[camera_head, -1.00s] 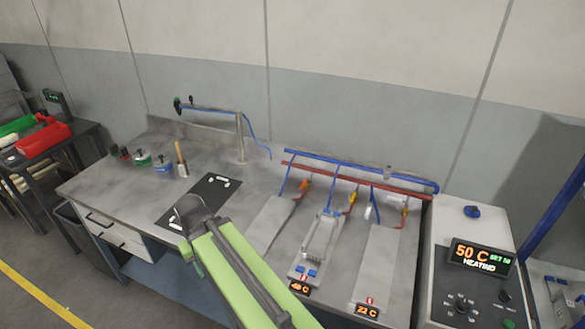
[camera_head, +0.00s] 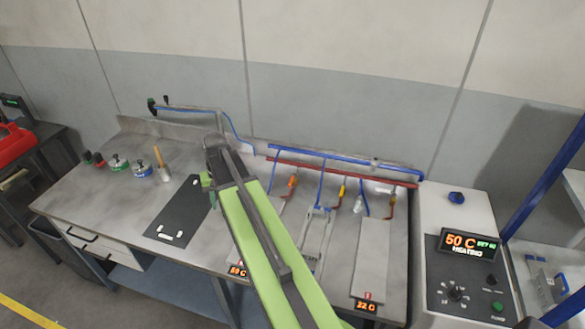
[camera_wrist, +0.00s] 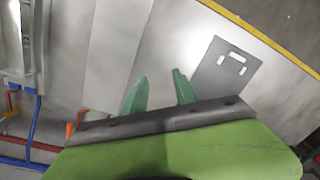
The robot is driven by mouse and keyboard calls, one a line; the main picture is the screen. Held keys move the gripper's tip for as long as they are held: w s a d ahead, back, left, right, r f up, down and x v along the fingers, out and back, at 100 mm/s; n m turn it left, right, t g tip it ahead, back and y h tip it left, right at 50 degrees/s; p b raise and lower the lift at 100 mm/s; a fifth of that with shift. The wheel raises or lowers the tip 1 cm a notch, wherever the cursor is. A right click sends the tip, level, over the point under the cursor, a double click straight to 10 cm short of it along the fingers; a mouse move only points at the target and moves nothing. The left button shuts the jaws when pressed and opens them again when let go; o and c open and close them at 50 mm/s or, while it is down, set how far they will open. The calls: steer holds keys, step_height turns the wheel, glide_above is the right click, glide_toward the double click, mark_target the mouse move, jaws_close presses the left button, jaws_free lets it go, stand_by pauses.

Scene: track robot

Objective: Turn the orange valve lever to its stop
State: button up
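An orange valve lever (camera_head: 292,182) sits on the leftmost pipe branch at the back of the bench. It shows in the wrist view (camera_wrist: 69,130) at lower left, partly hidden behind my gripper's body. A yellow-orange lever (camera_head: 342,189) is on the middle branch. My gripper (camera_wrist: 157,80) is open, with two green fingers apart and nothing between them. In the head view my gripper (camera_head: 207,180) is over the bench, left of the orange lever and apart from it. My green arm hides part of the left plate in the head view.
Blue and red pipes (camera_head: 330,160) run along the bench back. A swing-arm stand (camera_head: 190,108) rises behind my gripper. A dark mat (camera_head: 180,210) lies left; several small jars (camera_head: 118,164) stand beyond it. A heater unit (camera_head: 465,250) reading 50 C stands right.

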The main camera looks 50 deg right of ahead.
steer(key=d+r+m+p, duration=0.2)
steer(key=d+r, duration=0.1)
steer(key=d, duration=0.7)
steer(key=d+r+m+p, duration=0.2)
steer(key=d+r, duration=0.1)
steer(key=d, duration=0.7)
steer(key=m+t+p, duration=0.1)
steer(key=m, duration=0.2)
glide_toward(291, 180)
steer(key=f+b, duration=0.2)
steer(key=b, duration=0.3)
steer(key=f+b, duration=0.3)
steer(key=b, duration=0.3)
steer(key=w+f+b, duration=0.1)
steer(key=f+b, duration=0.2)
steer(key=b, duration=0.2)
steer(key=shift+a, duration=0.35)
jaws_close()
steer(key=shift+r+t, duration=0.1)
steer(key=shift+t, duration=0.2)
